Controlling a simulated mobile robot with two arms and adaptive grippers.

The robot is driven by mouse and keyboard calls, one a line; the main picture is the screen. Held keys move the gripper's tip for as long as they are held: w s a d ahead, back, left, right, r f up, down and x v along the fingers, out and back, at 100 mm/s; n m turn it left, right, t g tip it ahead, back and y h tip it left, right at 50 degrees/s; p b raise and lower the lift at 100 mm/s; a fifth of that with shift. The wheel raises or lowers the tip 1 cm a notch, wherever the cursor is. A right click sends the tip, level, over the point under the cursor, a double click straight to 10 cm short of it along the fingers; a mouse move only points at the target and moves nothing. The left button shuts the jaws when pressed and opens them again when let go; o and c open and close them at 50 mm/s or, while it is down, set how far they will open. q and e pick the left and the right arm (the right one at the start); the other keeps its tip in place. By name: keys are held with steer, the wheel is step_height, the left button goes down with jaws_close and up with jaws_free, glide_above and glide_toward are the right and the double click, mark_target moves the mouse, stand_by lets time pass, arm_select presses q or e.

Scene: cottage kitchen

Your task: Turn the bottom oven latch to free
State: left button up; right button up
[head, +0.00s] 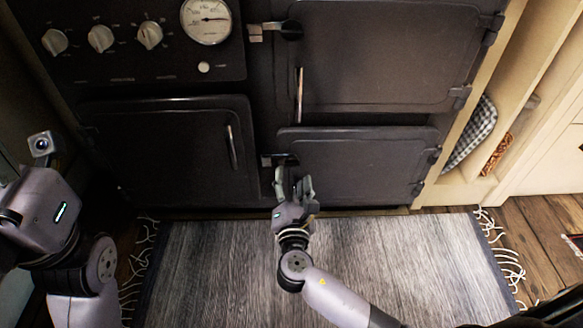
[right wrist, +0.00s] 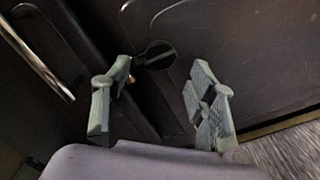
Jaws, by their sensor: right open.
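The bottom oven door (head: 350,165) is closed, at the lower right of the dark stove. Its latch (head: 284,160) is at the door's left edge, partly hidden behind my right gripper in the head view. In the right wrist view the latch shows as a dark rounded knob (right wrist: 158,54) over the door seam. My right gripper (head: 294,181) is open, its fingers apart and pointing at the stove. In the right wrist view the knob lies beyond and between the fingertips (right wrist: 160,72); contact cannot be told. My left arm is at the left; its fingers are not visible.
The upper oven door (head: 380,55) is closed, with its own latch (head: 290,30). A left door (head: 165,150) has an upright metal handle (head: 232,147). Knobs and a gauge (head: 207,20) sit above. A grey fringed rug (head: 400,260) covers the floor in front.

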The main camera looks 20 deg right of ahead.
mark_target(292, 164)
steer(key=b+x, duration=0.1)
steer(key=x, duration=0.5)
steer(key=shift+b, duration=0.35)
steer(key=shift+f, duration=0.15)
jaws_close()
stand_by(0.3)
